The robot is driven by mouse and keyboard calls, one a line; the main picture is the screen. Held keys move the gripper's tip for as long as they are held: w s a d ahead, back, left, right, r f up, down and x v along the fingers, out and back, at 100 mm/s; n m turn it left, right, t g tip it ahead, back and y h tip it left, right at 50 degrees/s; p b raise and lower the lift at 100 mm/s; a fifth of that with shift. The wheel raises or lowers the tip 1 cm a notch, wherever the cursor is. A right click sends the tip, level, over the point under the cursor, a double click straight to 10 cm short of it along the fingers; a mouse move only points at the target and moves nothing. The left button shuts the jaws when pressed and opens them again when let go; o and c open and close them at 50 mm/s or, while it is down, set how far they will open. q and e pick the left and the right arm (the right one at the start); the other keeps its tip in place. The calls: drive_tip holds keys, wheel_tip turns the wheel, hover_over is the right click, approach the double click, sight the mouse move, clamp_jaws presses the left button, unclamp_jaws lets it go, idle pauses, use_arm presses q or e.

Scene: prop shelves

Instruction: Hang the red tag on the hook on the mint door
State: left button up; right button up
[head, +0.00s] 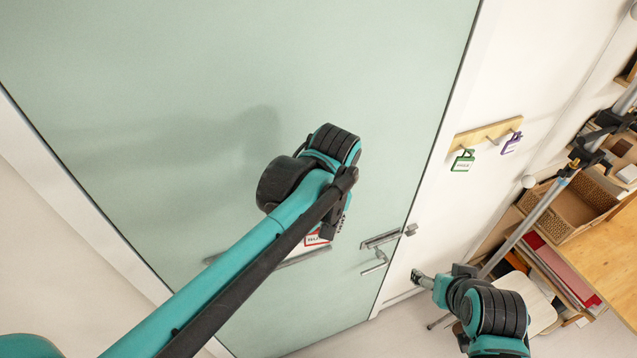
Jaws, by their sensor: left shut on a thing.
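The mint door (190,70) fills most of the view. My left gripper (335,222) is in front of its lower middle, shut on the red tag (318,238). Only part of the tag's white face and red border shows below the gripper; the arm covers the rest. I cannot make out the hook on the door. My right gripper (422,279) is at the lower right, near the door's edge; its jaws are too small to judge.
A metal door handle (375,256) and a horizontal bar (300,257) are on the door. A wooden rack (480,134) on the wall holds a green tag (463,163) and a purple tag (511,143). A wicker basket (565,212) and wooden desk stand at right.

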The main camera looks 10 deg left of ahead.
use_arm(q)
wheel_tip(320, 180, up, 3)
drive_tip(key=shift+s+r+p, duration=0.1)
drive_tip(key=shift+r+p, duration=0.05)
drive_tip(key=shift+p, duration=0.35)
use_arm(e)
drive_tip(key=shift+w+a+r, duration=0.1)
drive_tip(key=shift+w+r, duration=0.15)
drive_tip(key=shift+r, duration=0.75)
use_arm(q)
drive_tip(key=shift+a, duration=0.1)
drive_tip(key=shift+w, duration=0.25)
drive_tip(key=shift+w+a+f+b, duration=0.1)
drive_tip(key=shift+w+a+b, duration=0.1)
drive_tip(key=shift+w+a, duration=0.65)
drive_tip(key=shift+w+a+f+b, duration=0.2)
drive_tip(key=shift+w+a, duration=0.35)
drive_tip(key=shift+w, duration=0.6)
drive_tip(key=shift+w+a+f+b, duration=0.1)
drive_tip(key=shift+w+a+b, duration=0.15)
drive_tip(key=shift+w+a, duration=0.6)
drive_tip(key=shift+w+f+b, duration=0.4)
drive_tip(key=shift+f+b, duration=0.05)
drive_tip(key=shift+f, duration=0.05)
use_arm(e)
drive_tip(key=shift+f, duration=1.05)
